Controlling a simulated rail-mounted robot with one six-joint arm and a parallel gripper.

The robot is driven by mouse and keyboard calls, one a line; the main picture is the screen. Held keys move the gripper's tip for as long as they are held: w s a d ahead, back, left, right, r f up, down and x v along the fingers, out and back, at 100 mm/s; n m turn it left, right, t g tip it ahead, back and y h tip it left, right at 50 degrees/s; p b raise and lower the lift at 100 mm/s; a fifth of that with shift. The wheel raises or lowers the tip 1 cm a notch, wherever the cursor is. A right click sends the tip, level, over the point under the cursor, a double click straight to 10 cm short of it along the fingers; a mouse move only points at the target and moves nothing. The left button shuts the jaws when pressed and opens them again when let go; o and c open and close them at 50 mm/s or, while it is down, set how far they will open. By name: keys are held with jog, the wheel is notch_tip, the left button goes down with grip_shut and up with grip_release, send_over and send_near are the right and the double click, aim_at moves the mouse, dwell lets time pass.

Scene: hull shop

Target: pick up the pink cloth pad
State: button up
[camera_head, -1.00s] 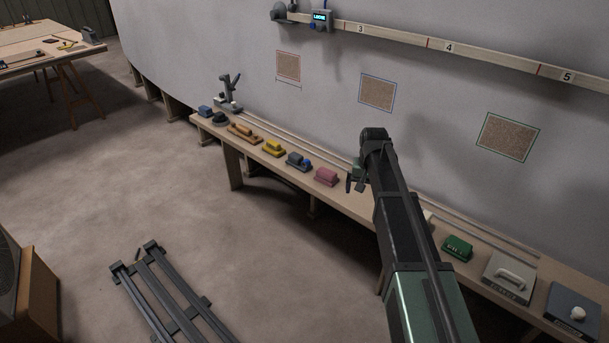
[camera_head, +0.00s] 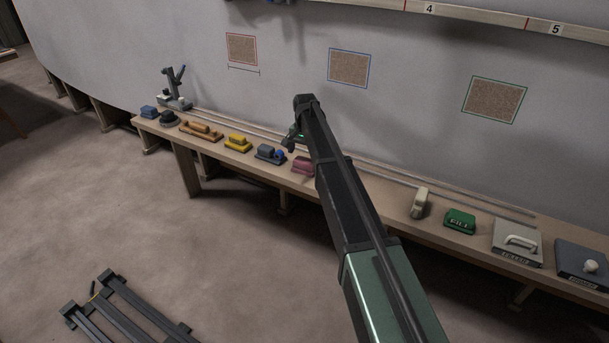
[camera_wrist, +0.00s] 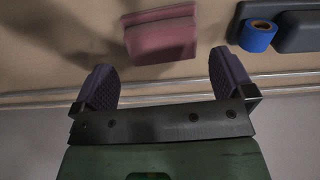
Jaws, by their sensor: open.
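The pink cloth pad (camera_head: 303,165) lies on the long wooden bench, partly hidden behind my arm in the head view. In the wrist view the pink pad (camera_wrist: 160,36) shows as a block on a wider base, ahead of my fingertips and roughly centred between them. My gripper (camera_wrist: 160,75) is open and empty, with a dark ridged finger on each side. It does not touch the pad. In the head view my gripper (camera_head: 291,139) is over the bench's back side, near the pad, its fingers hard to make out.
A grey block with a blue roll (camera_head: 271,153) sits beside the pad; the roll also shows in the wrist view (camera_wrist: 258,36). A yellow block (camera_head: 238,142) lies further left. Rails (camera_wrist: 60,96) run along the bench's back by the wall. A green block (camera_head: 460,221) lies far right.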

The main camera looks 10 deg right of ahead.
aim_at(305, 160)
notch_tip(305, 160, down, 6)
jog(key=b, duration=0.5)
jog(key=shift+w+r, duration=0.1)
jog(key=shift+r, duration=0.45)
jog(key=c, duration=0.7)
jog(key=shift+r, duration=0.1)
jog(key=shift+c, duration=0.2)
notch_tip(305, 160, up, 20)
jog(key=p, duration=2)
